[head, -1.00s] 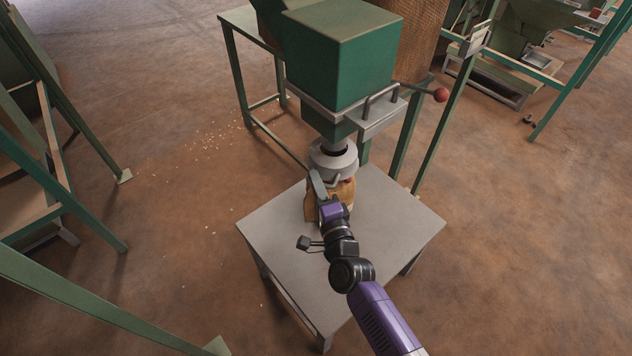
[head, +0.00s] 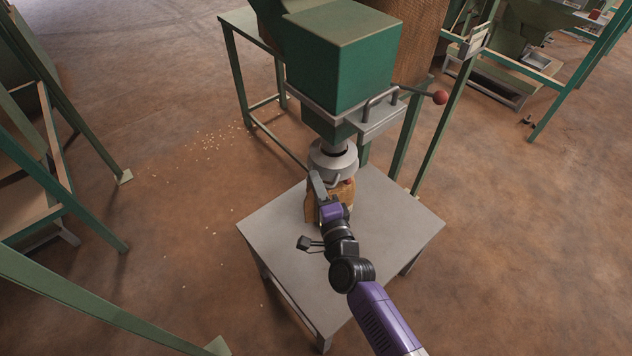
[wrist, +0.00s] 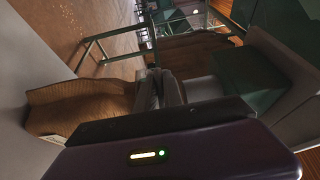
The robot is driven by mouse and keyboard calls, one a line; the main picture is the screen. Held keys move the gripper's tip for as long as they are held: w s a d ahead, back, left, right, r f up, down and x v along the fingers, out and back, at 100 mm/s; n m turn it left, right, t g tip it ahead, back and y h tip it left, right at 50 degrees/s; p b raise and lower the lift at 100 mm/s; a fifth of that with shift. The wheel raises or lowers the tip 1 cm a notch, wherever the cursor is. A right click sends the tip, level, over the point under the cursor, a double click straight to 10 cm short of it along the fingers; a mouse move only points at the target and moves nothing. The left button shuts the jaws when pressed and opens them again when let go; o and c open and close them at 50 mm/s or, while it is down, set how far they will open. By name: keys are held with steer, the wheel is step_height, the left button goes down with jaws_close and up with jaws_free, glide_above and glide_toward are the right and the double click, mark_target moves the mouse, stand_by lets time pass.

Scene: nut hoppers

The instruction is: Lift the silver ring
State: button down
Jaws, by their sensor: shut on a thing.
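The silver ring (head: 333,160) sits around the spout under the green hopper, at the mouth of a brown sack (head: 343,193). My gripper (head: 317,186) is at the ring's near left side, just above the sack, and is shut on the ring. In the wrist view, my fingers (wrist: 160,88) are close together, with the sack (wrist: 80,103) to their left and grey metal of the ring (wrist: 203,89) to their right. The exact contact is hidden by my fingers and wrist.
The green hopper (head: 345,65) hangs right above, with a red-knobbed lever (head: 440,96) sticking out to the right. The sack stands on a grey table (head: 385,225) whose front is bare. Green frame legs (head: 240,75) stand behind. Small nuts lie scattered on the floor.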

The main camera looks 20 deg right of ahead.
step_height(320, 180, up, 8)
steer(key=p, duration=0.6)
steer(key=shift+f, duration=0.2)
steer(key=shift+r, duration=0.1)
steer(key=c, duration=1.5)
jaws_free()
steer(key=shift+s+f, duration=0.2)
steer(key=shift+s, duration=0.05)
steer(key=s, duration=0.7)
steer(key=shift+s+a, duration=0.15)
steer(key=shift+a, duration=0.2)
